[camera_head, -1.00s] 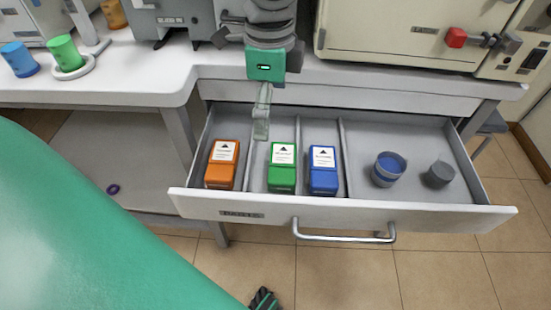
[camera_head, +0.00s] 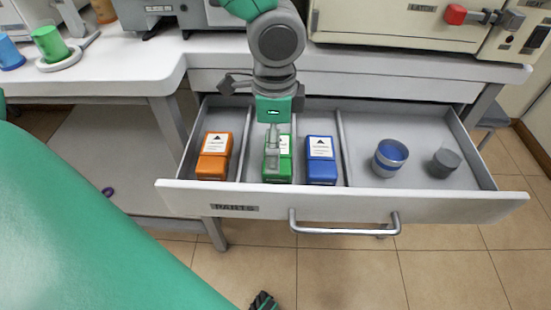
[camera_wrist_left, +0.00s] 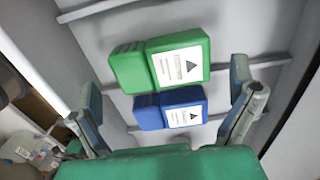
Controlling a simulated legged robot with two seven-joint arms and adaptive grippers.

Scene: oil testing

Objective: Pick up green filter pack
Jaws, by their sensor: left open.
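The green filter pack (camera_head: 284,170), with a white label, lies in the open drawer between an orange pack and a blue pack. My left gripper (camera_head: 272,155) points down over it and covers part of its left side in the head view. In the left wrist view the green pack (camera_wrist_left: 178,60) lies above the blue pack (camera_wrist_left: 170,109) in the picture. The left gripper's two fingers (camera_wrist_left: 168,118) are spread apart with nothing held. The packs show beyond them, with the blue pack more nearly between the fingertips. I cannot tell the exact gap to the green pack.
The orange pack (camera_head: 213,157) lies left of a divider. Right of another divider stand a blue-topped round container (camera_head: 389,158) and a grey one (camera_head: 444,162). The drawer's front wall (camera_head: 350,205) and handle (camera_head: 345,230) face me. The worktop (camera_head: 130,75) overhangs the back.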

